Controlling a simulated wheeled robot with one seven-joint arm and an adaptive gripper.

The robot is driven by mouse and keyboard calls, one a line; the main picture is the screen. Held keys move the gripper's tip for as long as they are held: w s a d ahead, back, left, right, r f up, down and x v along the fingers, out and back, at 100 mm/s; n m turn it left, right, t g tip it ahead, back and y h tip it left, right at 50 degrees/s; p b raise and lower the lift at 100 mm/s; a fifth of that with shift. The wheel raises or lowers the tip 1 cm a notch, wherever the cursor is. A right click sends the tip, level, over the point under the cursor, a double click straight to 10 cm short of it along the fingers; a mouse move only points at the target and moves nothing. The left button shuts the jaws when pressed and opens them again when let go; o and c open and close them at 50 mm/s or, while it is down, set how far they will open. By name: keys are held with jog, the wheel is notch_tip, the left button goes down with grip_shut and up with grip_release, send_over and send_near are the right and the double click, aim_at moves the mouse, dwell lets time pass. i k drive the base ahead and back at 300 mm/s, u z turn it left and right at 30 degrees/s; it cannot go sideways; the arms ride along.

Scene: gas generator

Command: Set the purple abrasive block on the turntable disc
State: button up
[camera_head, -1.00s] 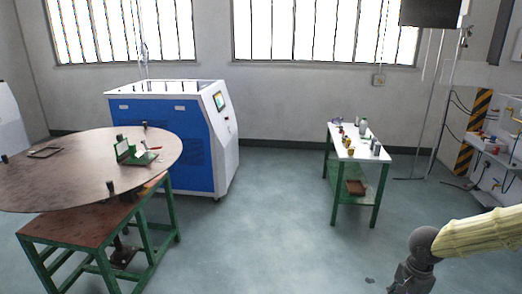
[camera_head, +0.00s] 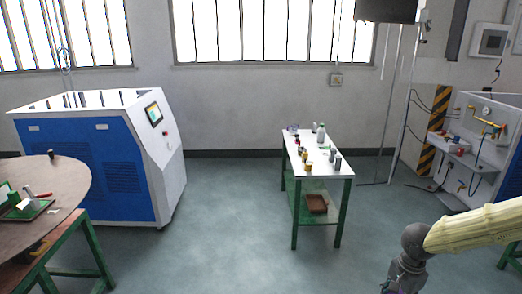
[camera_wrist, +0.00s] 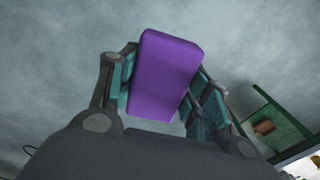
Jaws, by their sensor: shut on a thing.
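The purple abrasive block (camera_wrist: 165,75) is held between the teal-padded fingers of my gripper (camera_wrist: 168,82) in the wrist view, over grey floor. My gripper is shut on it. In the head view, my wrist is at the lower right, and the fingers run down to the bottom edge, where the block can hardly be made out. The turntable disc (camera_head: 68,180) is the round brown top at the left edge of the head view, cut off by the frame. My gripper is far to the right of it.
A green tray-like fixture (camera_head: 22,208) and a small dark post (camera_head: 52,154) are on the disc. A blue and white machine (camera_head: 95,165) stands behind it. A white-topped table (camera_head: 335,170) with bottles stands at centre right. Open floor (camera_head: 220,235) lies between.

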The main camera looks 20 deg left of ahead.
aim_at(40, 181)
jog(key=u, duration=0.2)
jog(key=i, duration=1.35)
jog(key=u, duration=1.3)
jog(key=i, duration=0.75)
jog(key=u, duration=0.8)
